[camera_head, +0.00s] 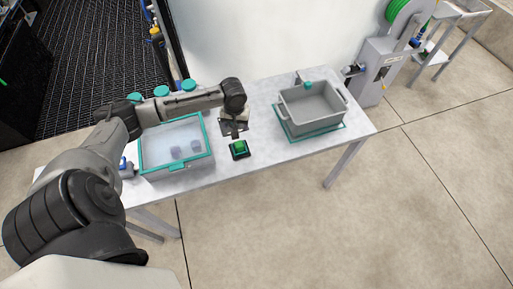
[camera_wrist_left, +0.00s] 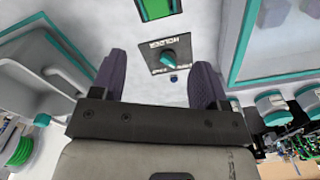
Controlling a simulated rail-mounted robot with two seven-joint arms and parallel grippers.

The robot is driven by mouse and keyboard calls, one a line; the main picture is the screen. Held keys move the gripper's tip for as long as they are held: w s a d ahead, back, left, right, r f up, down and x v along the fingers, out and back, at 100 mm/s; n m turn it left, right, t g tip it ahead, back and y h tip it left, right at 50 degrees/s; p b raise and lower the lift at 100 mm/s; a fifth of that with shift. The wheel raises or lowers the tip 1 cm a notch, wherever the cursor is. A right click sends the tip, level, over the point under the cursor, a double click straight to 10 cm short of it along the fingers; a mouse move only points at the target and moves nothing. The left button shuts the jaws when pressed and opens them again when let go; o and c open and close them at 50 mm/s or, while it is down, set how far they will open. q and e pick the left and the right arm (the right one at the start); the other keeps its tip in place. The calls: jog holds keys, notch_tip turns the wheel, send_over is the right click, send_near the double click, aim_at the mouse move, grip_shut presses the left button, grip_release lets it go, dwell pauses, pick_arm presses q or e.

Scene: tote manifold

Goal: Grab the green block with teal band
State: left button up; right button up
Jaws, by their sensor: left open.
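The green block (camera_head: 239,147) is a small bright green piece in a dark, teal-edged seat near the table's front edge, between the lidded case and the grey tote. It also shows in the left wrist view, cut off at the top edge (camera_wrist_left: 157,9). My left gripper (camera_head: 234,117) is above the table, behind the green block. In the left wrist view its two dark fingers (camera_wrist_left: 160,65) are spread with nothing between them. A dark plate marked HOLDER with a teal knob (camera_wrist_left: 169,57) lies beyond the fingertips. My right gripper is in neither view.
A clear-topped case with a teal rim (camera_head: 143,150) stands left of the block. A grey tote (camera_head: 313,107) stands on a teal-edged base at the right. Teal-capped items (camera_head: 161,91) line the back edge. The tabletop right of the block (camera_head: 275,150) is bare.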

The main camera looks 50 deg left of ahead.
aim_at(239, 144)
pick_arm(q)
jog(key=f+n, duration=0.1)
jog(key=f, duration=0.1)
jog(key=f+n+b, duration=0.1)
jog(key=f+n, duration=0.1)
jog(key=f, duration=0.1)
jog(key=f+n, duration=0.2)
jog(key=f, duration=0.1)
jog(key=shift+s+d+f+b, duration=0.25)
jog(key=shift+b, duration=0.05)
jog(key=shift+w+d+f+b, duration=0.1)
jog(key=shift+f+b, duration=0.25)
jog(key=shift+f, duration=1)
jog(key=shift+d+f+b, duration=0.1)
jog(key=shift+f+b, duration=0.25)
jog(key=shift+f, duration=1)
jog(key=shift+c, duration=0.4)
jog(key=c, duration=0.9)
